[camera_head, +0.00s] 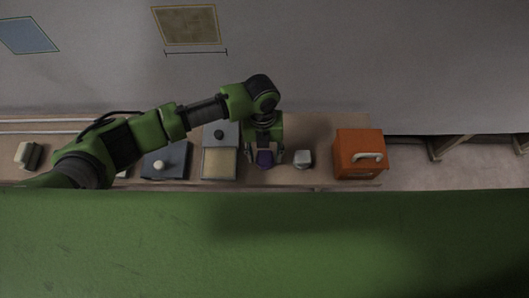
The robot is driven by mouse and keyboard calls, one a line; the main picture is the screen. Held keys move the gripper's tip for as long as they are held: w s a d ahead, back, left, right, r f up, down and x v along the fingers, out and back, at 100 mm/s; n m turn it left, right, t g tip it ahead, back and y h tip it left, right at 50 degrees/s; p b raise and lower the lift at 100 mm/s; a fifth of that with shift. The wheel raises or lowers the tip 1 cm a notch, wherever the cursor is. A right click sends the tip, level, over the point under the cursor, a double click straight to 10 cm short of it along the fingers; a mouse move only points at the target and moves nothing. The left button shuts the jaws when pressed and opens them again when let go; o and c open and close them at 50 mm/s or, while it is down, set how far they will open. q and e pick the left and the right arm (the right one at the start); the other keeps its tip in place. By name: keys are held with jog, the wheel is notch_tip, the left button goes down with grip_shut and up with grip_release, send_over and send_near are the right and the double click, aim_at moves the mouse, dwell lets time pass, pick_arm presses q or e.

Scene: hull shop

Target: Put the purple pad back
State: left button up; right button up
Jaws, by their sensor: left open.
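The purple pad (265,158) is a small dark purple piece on the wooden shelf, near its middle. My left gripper (265,156) reaches down over it from above, with one finger on each side of the pad. The fingers are open, and I cannot tell whether they touch it. Part of the pad is hidden by the gripper. My right gripper does not show.
An open box (219,163) with a tan inside stands left of the pad. A grey-blue box with a pale knob (165,163) is further left. A small whitish block (303,159) sits close on the right, then an orange box with a handle (357,152).

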aim_at(264, 152)
pick_arm(q)
notch_tip(264, 152, up, 12)
jog(key=w, duration=0.1)
jog(key=shift+w+a, duration=0.15)
jog(key=shift+w, duration=0.1)
dwell(0.5)
